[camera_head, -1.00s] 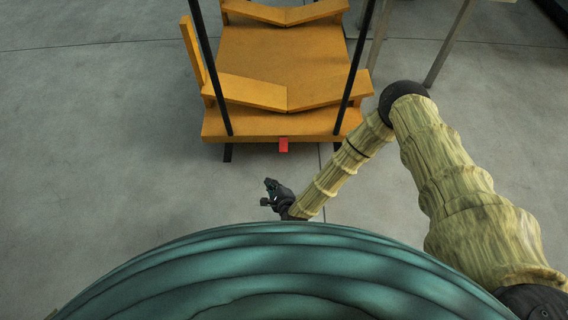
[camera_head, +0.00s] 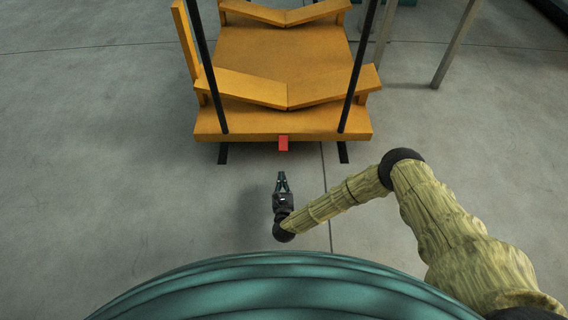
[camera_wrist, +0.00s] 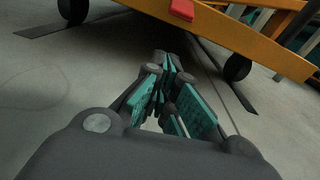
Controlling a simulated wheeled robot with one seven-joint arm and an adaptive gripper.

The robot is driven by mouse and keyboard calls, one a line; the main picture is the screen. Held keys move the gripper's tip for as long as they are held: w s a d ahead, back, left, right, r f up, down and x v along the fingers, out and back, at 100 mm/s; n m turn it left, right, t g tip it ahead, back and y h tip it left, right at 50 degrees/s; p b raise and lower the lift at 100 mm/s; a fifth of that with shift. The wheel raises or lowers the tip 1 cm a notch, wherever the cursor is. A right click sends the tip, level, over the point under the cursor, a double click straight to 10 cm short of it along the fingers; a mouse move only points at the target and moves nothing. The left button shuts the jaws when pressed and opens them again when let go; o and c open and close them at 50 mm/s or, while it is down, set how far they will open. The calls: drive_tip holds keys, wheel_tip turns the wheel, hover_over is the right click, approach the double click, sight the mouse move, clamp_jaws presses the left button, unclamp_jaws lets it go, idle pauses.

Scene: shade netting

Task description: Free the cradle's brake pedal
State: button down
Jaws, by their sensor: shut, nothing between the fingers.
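The orange cradle (camera_head: 270,122) stands ahead on dark wheels, with V-shaped cross rests and black uprights. Its red brake pedal (camera_head: 283,143) sticks out at the middle of the near edge. In the wrist view my fingertips (camera_wrist: 162,58) are together below the pedal.
Dark strips (camera_wrist: 75,22) lie on the floor by the cradle's wheels (camera_wrist: 237,67). Grey metal legs (camera_head: 456,45) stand to the right behind the cradle. The concrete floor (camera_head: 120,190) around my gripper is clear.

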sight(283, 143)
drive_tip(key=shift+w+d+f+m+h, duration=0.3)
drive_tip(key=shift+d+f+m, duration=0.1)
drive_tip(key=shift+f+m, duration=0.15)
drive_tip(key=w+b, duration=0.4)
drive_tip(key=w, duration=0.5)
drive_tip(key=shift+w+f, duration=0.15)
drive_tip(key=shift+w, duration=0.15)
drive_tip(key=shift+w+r, duration=0.15)
drive_tip(key=shift+r, duration=0.05)
drive_tip(key=shift+s+r+b, duration=0.3)
drive_tip(key=shift+r, duration=0.6)
drive_tip(key=shift+s+r+b, duration=0.3)
drive_tip(key=shift+r, duration=0.55)
drive_tip(key=shift+r, duration=0.15)
